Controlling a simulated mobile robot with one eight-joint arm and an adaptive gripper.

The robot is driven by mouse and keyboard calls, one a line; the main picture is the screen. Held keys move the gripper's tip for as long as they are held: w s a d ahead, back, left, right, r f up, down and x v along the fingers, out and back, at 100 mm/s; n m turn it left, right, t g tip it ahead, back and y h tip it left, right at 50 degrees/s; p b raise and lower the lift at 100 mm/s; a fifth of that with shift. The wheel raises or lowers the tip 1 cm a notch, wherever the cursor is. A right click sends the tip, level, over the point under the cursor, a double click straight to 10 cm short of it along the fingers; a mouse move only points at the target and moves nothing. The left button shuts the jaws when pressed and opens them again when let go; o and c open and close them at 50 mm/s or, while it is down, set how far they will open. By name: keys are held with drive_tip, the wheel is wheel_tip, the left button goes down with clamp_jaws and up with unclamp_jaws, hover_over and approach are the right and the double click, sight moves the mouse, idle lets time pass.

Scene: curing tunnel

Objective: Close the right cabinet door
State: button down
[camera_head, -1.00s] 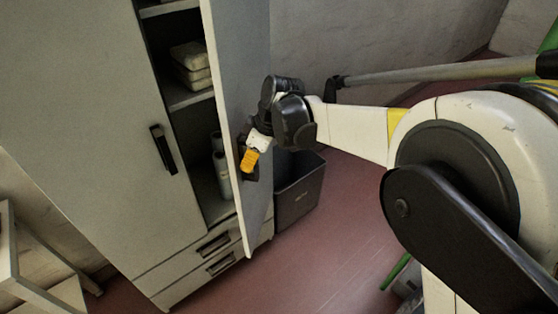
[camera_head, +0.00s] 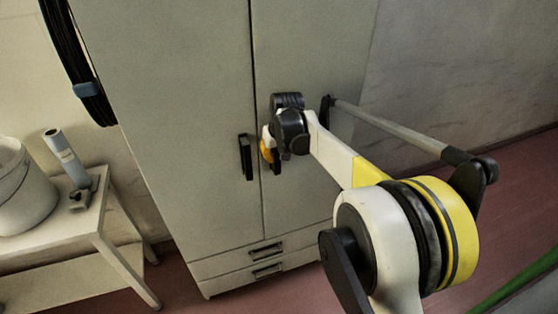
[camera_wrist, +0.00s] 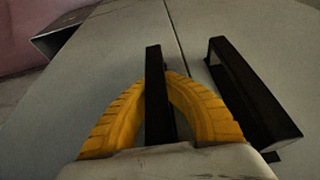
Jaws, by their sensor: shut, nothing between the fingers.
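The right cabinet door (camera_head: 315,60) stands in line with the left door (camera_head: 190,90) in the head view, with only a thin dark seam between them. The inside of the cabinet is hidden. My gripper (camera_head: 267,152) is at the right door's front by its black handle (camera_head: 277,162). In the wrist view, my yellow fingers (camera_wrist: 160,76) are shut with their tips together. The right door's handle (camera_wrist: 154,60) shows through and past the gap between their curved sides. Whether they touch it I cannot tell.
The left door's black handle (camera_head: 245,157) is close beside my gripper. Two drawers (camera_head: 267,262) sit below the doors.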

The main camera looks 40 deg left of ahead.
drive_tip(key=shift+a, duration=0.1)
idle(0.3)
drive_tip(key=c, duration=1.3)
unclamp_jaws()
drive_tip(key=shift+r, duration=0.1)
drive_tip(key=v, duration=1.1)
drive_tip(key=shift+r, duration=0.35)
drive_tip(key=shift+s, duration=0.15)
